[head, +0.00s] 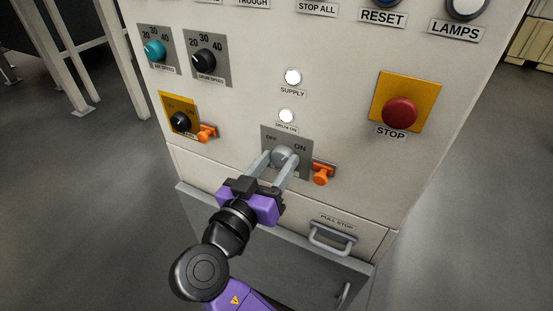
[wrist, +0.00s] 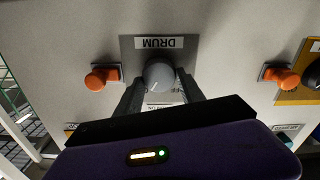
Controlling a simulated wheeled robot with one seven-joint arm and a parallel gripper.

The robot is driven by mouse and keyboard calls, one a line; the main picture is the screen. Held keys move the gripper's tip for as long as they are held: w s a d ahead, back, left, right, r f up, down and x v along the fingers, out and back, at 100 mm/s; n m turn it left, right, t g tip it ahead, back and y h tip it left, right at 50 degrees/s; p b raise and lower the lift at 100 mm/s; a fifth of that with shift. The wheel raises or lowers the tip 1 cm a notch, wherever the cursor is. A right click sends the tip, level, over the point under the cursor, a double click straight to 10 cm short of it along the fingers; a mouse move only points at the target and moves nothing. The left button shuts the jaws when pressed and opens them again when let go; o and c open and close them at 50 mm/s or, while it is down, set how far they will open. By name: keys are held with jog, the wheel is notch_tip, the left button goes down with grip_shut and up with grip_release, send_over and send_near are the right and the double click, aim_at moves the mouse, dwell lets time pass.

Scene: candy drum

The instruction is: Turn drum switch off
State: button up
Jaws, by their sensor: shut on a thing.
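The drum switch is a grey round knob (head: 285,156) on a grey plate (head: 270,134) marked OFF and ON, low in the middle of the panel. The knob also shows in the wrist view (wrist: 159,75), below an upside-down DRUM label (wrist: 158,43). My gripper (head: 273,165) has one finger on each side of the knob and is shut on it. In the wrist view the fingers (wrist: 160,88) straddle the knob. Where the knob's pointer stands, I cannot tell. The drum-on lamp (head: 286,116) above the plate looks white.
Orange pegs stick out right of the switch (head: 321,175) and beside the black switch (head: 206,131) at left. A red STOP button (head: 399,113) is at upper right. Two speed dials, teal (head: 154,50) and black (head: 204,60), sit at upper left. A PULL STOP handle (head: 330,240) is below.

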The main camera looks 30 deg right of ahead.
jog(key=n+p, duration=0.3)
jog(key=n, duration=0.1)
jog(key=shift+w+r+n, duration=0.1)
jog(key=shift+r+n, duration=0.05)
jog(key=shift+n, duration=0.15)
jog(key=n+p, duration=0.4)
jog(key=shift+a+n, duration=0.1)
jog(key=shift+n, duration=0.2)
jog(key=n+p, duration=0.4)
jog(key=shift+f, duration=0.2)
jog(key=shift+w+f+n+p, duration=0.1)
jog(key=shift+f+n+p, duration=0.05)
jog(key=shift+n+p, duration=0.8)
jog(key=shift+f+n, duration=0.1)
jog(key=shift+n, duration=0.15)
jog(key=o, duration=1.3)
jog(key=shift+o, duration=0.2)
jog(key=shift+a, duration=0.1)
